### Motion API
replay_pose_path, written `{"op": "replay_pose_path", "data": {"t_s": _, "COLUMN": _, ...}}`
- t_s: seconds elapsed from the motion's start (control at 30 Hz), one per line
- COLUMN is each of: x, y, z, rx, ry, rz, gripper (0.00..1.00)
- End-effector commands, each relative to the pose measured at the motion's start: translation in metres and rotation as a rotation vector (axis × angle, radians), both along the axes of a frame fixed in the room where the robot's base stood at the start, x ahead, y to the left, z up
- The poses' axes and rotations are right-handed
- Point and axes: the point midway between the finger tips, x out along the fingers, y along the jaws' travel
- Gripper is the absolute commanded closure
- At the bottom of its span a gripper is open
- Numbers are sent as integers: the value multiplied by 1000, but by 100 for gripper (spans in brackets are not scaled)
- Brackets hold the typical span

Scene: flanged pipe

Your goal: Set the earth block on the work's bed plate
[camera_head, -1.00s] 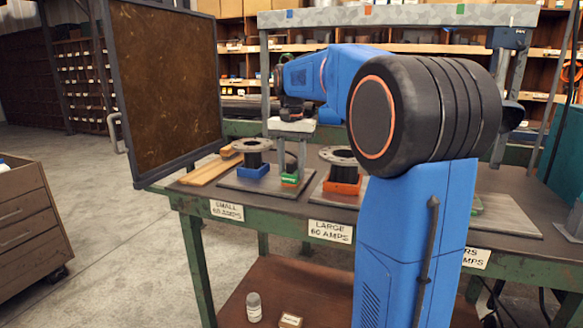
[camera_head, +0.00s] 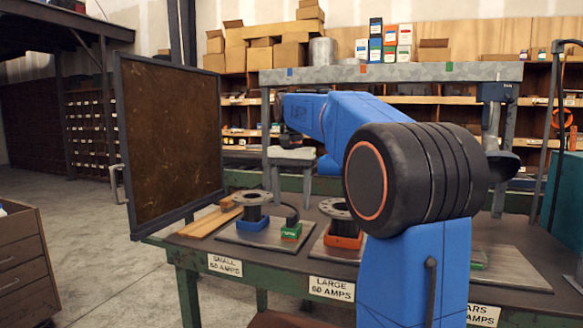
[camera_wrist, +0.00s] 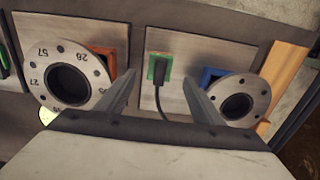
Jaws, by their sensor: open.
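The earth block is a green block with a black top and a black cable (camera_head: 291,232). It sits on the metal bed plate (camera_head: 264,241) that also bears a small flanged pipe (camera_head: 252,206) in a blue cradle. In the wrist view the earth block (camera_wrist: 158,68) lies flat on that plate, framed between my fingertips. My gripper (camera_wrist: 160,82) is open and empty, above the block and clear of it. It also shows in the head view (camera_head: 291,182), pointing down. The small pipe (camera_wrist: 239,100) is to the right of my fingers in the wrist view.
A larger flanged pipe (camera_head: 336,216) in an orange cradle stands on the neighbouring plate. A third plate (camera_head: 512,268) with a green item lies right. Wooden strips (camera_head: 208,222) lie left of the small pipe. A dark screen (camera_head: 171,137) stands at the bench's left end.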

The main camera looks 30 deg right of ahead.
Motion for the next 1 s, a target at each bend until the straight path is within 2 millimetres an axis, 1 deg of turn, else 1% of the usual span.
{"op": "replay_pose_path", "data": {"t_s": 0.03, "x": 1, "y": 0, "z": 11, "rx": -1, "ry": -3, "rz": 0, "gripper": 39}}
{"op": "replay_pose_path", "data": {"t_s": 0.1, "x": 1, "y": 0, "z": 25, "rx": -1, "ry": -3, "rz": 0, "gripper": 39}}
{"op": "replay_pose_path", "data": {"t_s": 0.3, "x": 1, "y": 0, "z": 63, "rx": -1, "ry": -2, "rz": 0, "gripper": 39}}
{"op": "replay_pose_path", "data": {"t_s": 0.5, "x": 0, "y": 0, "z": 89, "rx": -1, "ry": -2, "rz": 0, "gripper": 39}}
{"op": "replay_pose_path", "data": {"t_s": 0.7, "x": 0, "y": 0, "z": 99, "rx": -1, "ry": -1, "rz": 0, "gripper": 39}}
{"op": "replay_pose_path", "data": {"t_s": 1.0, "x": 0, "y": 0, "z": 100, "rx": 0, "ry": 0, "rz": 0, "gripper": 39}}
